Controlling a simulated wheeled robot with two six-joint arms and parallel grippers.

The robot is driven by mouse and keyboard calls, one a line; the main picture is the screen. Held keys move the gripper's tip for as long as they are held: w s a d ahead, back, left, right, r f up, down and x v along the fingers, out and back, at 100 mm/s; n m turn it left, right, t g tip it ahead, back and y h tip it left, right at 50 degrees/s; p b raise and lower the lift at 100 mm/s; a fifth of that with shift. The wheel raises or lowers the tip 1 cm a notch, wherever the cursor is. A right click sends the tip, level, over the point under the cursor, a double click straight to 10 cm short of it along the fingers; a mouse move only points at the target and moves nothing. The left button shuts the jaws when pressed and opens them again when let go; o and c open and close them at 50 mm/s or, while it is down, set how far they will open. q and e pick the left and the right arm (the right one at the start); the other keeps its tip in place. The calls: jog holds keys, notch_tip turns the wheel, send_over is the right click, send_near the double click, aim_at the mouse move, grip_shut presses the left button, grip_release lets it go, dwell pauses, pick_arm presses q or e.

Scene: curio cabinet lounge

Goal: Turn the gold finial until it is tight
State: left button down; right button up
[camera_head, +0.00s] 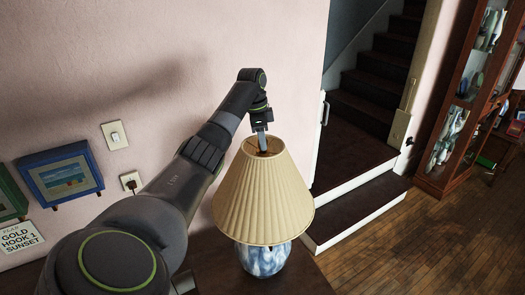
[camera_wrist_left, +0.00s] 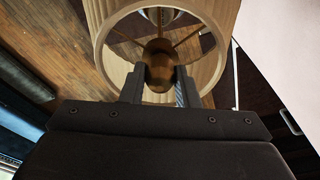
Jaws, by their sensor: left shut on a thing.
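The gold finial (camera_wrist_left: 160,68) is at the centre of the lampshade's top opening in the left wrist view, between my two fingers. My left gripper (camera_wrist_left: 160,80) is shut on it from above. In the head view my left gripper (camera_head: 262,146) points down into the shade's top opening, and I cannot make out the finial there. The pleated cream lampshade (camera_head: 263,200) sits upright over a blue and white lamp base (camera_head: 263,260). Thin spokes run from the shade's rim to its centre in the wrist view. My right gripper is not in view.
The lamp stands on a dark tabletop (camera_head: 215,280) by a pink wall. A light switch (camera_head: 115,135), an outlet (camera_head: 131,182) and a blue-framed picture (camera_head: 64,174) are at left. Stairs (camera_head: 365,115) and a glass cabinet (camera_head: 462,110) stand at right. The wooden floor (camera_head: 425,250) is clear.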

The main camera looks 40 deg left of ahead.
pick_arm(q)
jog(key=m, duration=0.7)
jog(key=shift+w+g+h, duration=0.1)
jog(key=shift+g+h, duration=0.2)
jog(key=shift+g, duration=0.1)
jog(key=m+g, duration=0.1)
jog(key=m, duration=0.5)
jog(key=shift+m, duration=0.4)
jog(key=c, duration=1.2)
grip_release()
jog(key=shift+f, duration=0.1)
jog(key=shift+n, duration=0.3)
